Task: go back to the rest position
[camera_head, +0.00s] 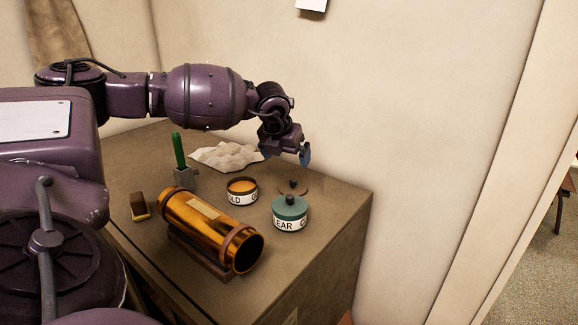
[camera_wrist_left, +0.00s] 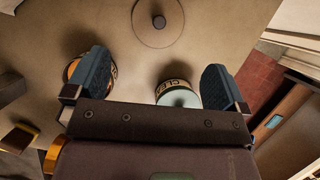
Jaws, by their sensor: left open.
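My left gripper (camera_head: 286,152) is open and empty. It hangs above the back right part of the brown cabinet top (camera_head: 335,200), over the jars and a loose lid (camera_head: 293,187). In the left wrist view its two dark fingers are spread wide (camera_wrist_left: 158,84) with nothing between them. The lid (camera_wrist_left: 158,20) and the CLEAR jar (camera_wrist_left: 178,96) lie below and beyond them. My left arm reaches in from the left across the back of the cabinet. My right gripper is not in view.
A wall rises behind.

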